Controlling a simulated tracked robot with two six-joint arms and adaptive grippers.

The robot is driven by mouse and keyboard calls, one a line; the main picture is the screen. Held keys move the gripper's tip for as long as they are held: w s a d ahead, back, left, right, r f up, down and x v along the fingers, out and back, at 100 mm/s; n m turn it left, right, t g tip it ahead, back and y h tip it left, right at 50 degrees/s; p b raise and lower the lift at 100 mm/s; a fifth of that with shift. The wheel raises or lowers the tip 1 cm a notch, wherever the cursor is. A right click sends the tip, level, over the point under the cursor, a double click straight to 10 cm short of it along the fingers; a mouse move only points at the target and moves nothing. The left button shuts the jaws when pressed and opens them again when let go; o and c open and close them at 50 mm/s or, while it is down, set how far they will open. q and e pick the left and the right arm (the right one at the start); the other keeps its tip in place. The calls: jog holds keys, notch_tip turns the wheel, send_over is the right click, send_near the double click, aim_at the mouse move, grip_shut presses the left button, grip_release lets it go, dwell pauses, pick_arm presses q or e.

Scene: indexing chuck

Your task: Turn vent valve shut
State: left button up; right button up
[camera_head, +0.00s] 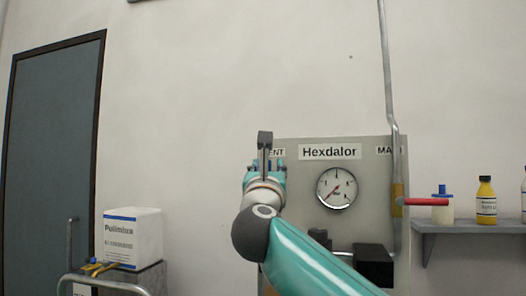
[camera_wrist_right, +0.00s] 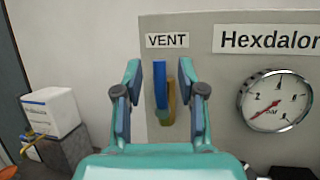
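The vent valve (camera_wrist_right: 160,85) shows in the right wrist view under the VENT label, on the grey panel. Its blue handle stands upright, with yellow behind it. My right gripper (camera_wrist_right: 162,100) is open, with one finger on each side of the handle and a visible gap at the left finger. In the head view my right gripper (camera_head: 268,165) is in front of the panel's left edge and hides most of the valve. My left gripper is not in view.
The grey panel (camera_head: 370,225) carries a round gauge (camera_head: 337,188) right of the valve. A pipe with a red lever (camera_head: 426,201) runs along its right side. A shelf (camera_head: 455,226) holds bottles. A white box (camera_head: 132,238) stands at lower left.

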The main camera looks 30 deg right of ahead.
jog(key=shift+p+x, duration=0.5)
jog(key=shift+x, duration=0.8)
jog(key=shift+c, duration=0.2)
grip_shut()
